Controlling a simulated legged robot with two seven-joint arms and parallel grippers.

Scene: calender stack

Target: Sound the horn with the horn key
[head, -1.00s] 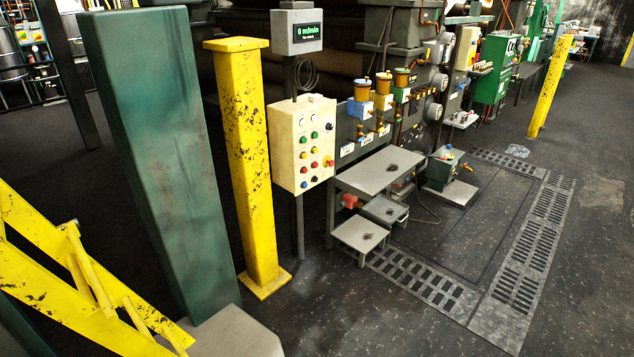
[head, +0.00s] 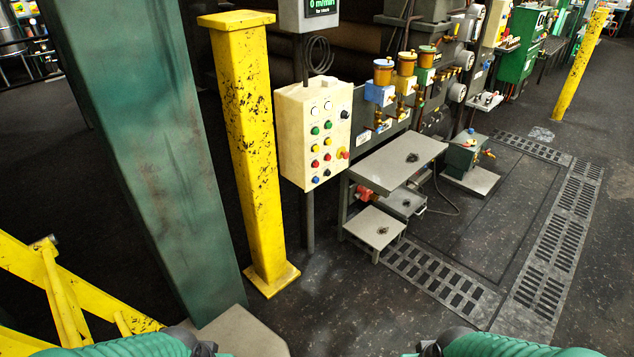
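A cream control box (head: 313,135) on a post stands left of centre, with rows of coloured push buttons and lamps on its front. A small dark knob or switch (head: 345,114) sits at its upper right, and a red button on a yellow plate (head: 342,154) at its lower right. I cannot tell at this size which control is the horn key. Only green ribbed sections of my two arms show at the bottom edge, well short of the box. Neither gripper's fingers show.
A yellow post (head: 246,150) and a green column (head: 150,150) stand left of the box. A grey bench (head: 395,163) and a low step (head: 375,228) stand right of it. Yellow framework (head: 60,290) fills the lower left. The floor in front is open, with slotted grates (head: 440,280).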

